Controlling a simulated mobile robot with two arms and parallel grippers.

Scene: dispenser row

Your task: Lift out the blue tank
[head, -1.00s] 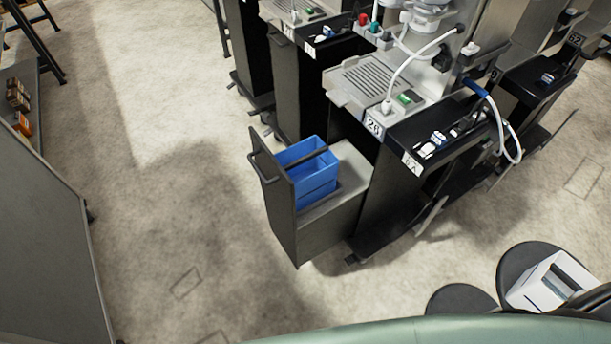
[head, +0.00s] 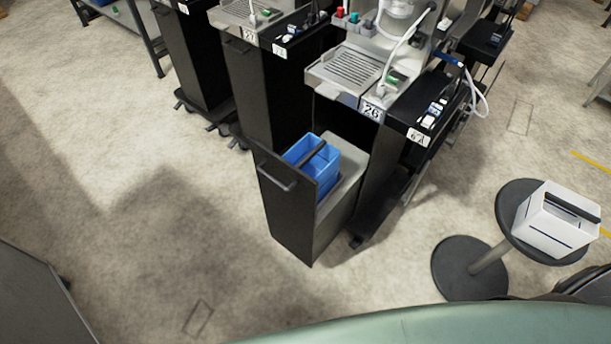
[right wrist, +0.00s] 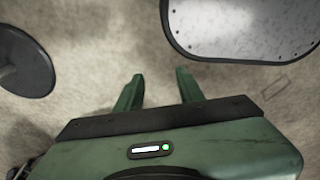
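The blue tank (head: 322,178) stands in the pulled-out black drawer (head: 287,209) below the dispenser numbered 26. A dark handle bar (head: 310,153) spans the tank's top. The drawer's tall front panel hides part of the tank. My right gripper (right wrist: 158,82) shows in the right wrist view with its two green fingers apart and nothing between them, above bare floor. The tank is not in that view. My left gripper is in neither current view.
A white box-shaped tank with a dark handle (head: 558,219) stands on a round black stand (head: 507,215) at the right. A round base (head: 468,268) is beside it. Dispensers line the back. The floor (head: 150,240) left of the drawer is clear.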

